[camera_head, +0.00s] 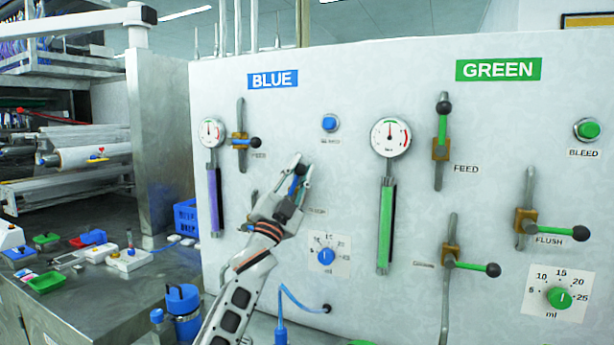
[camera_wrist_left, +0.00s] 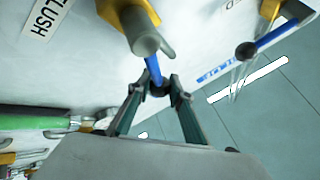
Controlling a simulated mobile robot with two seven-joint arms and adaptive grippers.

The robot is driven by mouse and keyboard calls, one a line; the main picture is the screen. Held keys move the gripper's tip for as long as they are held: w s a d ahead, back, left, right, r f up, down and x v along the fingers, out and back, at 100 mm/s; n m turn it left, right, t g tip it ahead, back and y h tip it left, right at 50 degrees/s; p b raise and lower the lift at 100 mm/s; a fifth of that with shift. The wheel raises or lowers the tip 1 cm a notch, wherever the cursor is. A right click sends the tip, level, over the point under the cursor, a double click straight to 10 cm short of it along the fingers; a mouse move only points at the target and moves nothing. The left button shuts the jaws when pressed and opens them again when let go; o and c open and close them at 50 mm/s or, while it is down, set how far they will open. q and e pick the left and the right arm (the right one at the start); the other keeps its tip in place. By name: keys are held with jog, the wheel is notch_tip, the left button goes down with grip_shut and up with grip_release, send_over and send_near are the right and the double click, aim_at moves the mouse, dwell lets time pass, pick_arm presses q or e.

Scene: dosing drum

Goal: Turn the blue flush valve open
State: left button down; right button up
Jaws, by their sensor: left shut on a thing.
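The blue flush valve is mostly hidden behind my left gripper (camera_head: 301,172) on the blue half of the white panel. A bit of its blue lever (camera_head: 293,185) shows between the fingers. In the left wrist view, the blue lever (camera_wrist_left: 153,68) runs from a brass valve body (camera_wrist_left: 128,16) to a dark knob. My left gripper's fingers (camera_wrist_left: 158,86) are closed around the knob end, one on each side. A FLUSH label (camera_wrist_left: 46,15) is beside the valve. My right gripper is in neither view.
The blue feed valve (camera_head: 240,140) with a dark-knobbed lever and a gauge (camera_head: 211,133) are to the upper left. A blue dial (camera_head: 326,256) is just below right. Green-side valves stick out on the right. A cluttered bench (camera_head: 100,290) stands at left.

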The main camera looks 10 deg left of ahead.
pick_arm(q)
jog(key=shift+w+a+r+n+t+y, duration=0.15)
jog(key=shift+a+n+y, duration=0.25)
jog(key=shift+n+y, duration=0.65)
jog(key=shift+w+a+r+n+t+y, duration=0.15)
jog(key=shift+a+n+t+y, duration=0.15)
jog(key=shift+n+y, duration=0.7)
jog(key=shift+w+a+r+n+t+y, duration=0.15)
jog(key=shift+a+n+y, duration=0.45)
jog(key=shift+n, duration=0.65)
jog(key=shift+s+d, duration=0.1)
jog(key=shift+d, duration=0.05)
jog(key=c, duration=1.8)
grip_release()
jog(key=shift+f, duration=0.15)
jog(key=v, duration=1.2)
